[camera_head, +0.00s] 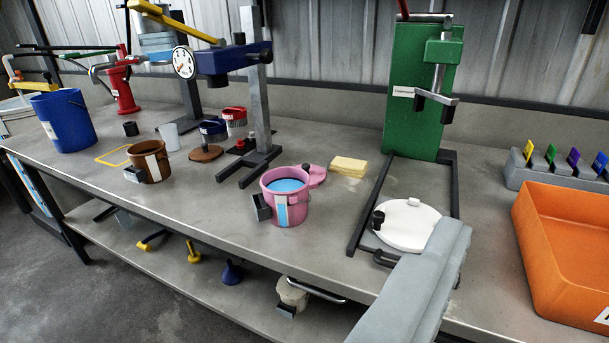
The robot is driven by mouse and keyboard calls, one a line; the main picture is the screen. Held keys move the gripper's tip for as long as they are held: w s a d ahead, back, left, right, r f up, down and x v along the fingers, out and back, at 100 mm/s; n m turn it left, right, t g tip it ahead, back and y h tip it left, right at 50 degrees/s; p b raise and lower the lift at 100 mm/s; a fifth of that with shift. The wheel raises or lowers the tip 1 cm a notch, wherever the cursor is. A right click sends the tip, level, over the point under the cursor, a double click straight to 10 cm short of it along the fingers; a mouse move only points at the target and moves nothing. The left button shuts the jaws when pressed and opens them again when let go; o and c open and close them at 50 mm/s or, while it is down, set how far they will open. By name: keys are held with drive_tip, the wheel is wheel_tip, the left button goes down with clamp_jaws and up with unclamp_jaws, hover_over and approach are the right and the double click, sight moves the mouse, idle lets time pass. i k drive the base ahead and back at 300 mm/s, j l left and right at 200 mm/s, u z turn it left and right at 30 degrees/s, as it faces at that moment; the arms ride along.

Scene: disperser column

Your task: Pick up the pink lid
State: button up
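The pink lid (317,177) lies on the grey bench, just behind and to the right of the pink bucket (296,213). The bucket partly hides it. A small dark knob shows at the lid's left side. The bucket is open at the top and holds something blue. A thick pale grey bar (415,287) rises from the bottom edge at lower right, well to the right of the lid and nearer to me. It looks like part of my arm or gripper. No pair of fingertips can be made out, and nothing is seen held.
A yellow sponge-like block (348,167) lies right of the lid. A grey-black stand (257,110) rises behind left. A white lid (408,226) lies in a dark frame before the green machine (421,90). An orange tray (565,245) stands right, a brown bucket (149,162) left.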

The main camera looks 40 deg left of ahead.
sight(317, 174)
drive_tip(key=i+j, duration=0.1)
drive_tip(key=j, duration=0.6)
drive_tip(key=i+j+z, duration=0.1)
drive_tip(key=j, duration=0.6)
